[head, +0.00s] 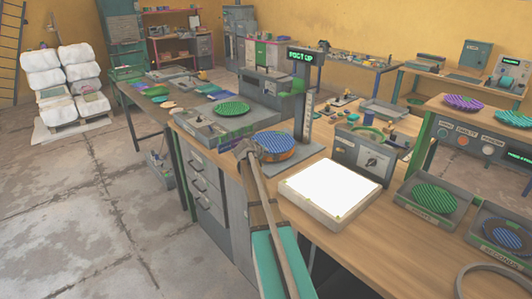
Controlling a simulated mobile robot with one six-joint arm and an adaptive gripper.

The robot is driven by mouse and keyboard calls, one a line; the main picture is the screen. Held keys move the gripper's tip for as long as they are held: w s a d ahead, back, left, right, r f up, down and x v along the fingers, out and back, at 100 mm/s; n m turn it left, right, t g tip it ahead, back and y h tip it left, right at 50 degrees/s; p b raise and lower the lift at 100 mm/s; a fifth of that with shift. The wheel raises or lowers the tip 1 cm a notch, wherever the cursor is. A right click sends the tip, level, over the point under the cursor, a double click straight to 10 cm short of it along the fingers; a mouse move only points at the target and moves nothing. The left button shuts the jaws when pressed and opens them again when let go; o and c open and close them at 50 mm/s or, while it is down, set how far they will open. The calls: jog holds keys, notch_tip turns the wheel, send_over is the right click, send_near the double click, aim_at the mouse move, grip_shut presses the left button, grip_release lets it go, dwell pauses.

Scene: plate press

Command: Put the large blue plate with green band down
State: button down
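A large round blue striped plate (276,139) shows at the press, below the post with a lit display (300,56). An orange-brown edge (282,155) shows under it. I cannot make out a green band. My gripper (248,151) is at the plate's left front edge, at the end of my arm, which reaches up from the bottom of the picture. It touches or nearly touches the plate's rim. The fingers are too small and dark to tell whether they are shut on it, or whether the plate rests on the orange-brown part.
A tray with a green plate (233,108) stands behind left. A bright white lit panel (330,187) lies to the right, with a grey dial box (362,157) behind it. Trays with a green plate (433,198) and a blue plate (505,237) stand far right.

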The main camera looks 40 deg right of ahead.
jog(key=c, duration=1.1)
grip_release()
jog(key=shift+r, duration=0.1)
jog(key=shift+r+p, duration=0.2)
jog(key=shift+p, duration=0.2)
jog(key=p+v, duration=0.6)
jog(key=v, duration=0.6)
jog(key=shift+f, duration=0.1)
jog(key=s+a+f+m+g+y, duration=0.1)
jog(key=s+a+f+m+y, duration=0.1)
jog(key=s+a, duration=0.5)
jog(key=s+a+f+m+g+y, duration=0.1)
jog(key=s+a+f+y, duration=0.3)
jog(key=a, duration=1.2)
jog(key=s+a+f+m+g+y, duration=0.2)
jog(key=s+a+f+g+y, duration=0.1)
jog(key=s+a, duration=0.7)
jog(key=shift+s+a+f+m+y, duration=0.1)
jog(key=shift+s+a+m+y, duration=0.1)
jog(key=shift+a+y, duration=0.35)
jog(key=shift+s+a+m+y, duration=0.15)
jog(key=shift+a+y, duration=0.1)
jog(key=shift+a, duration=0.5)
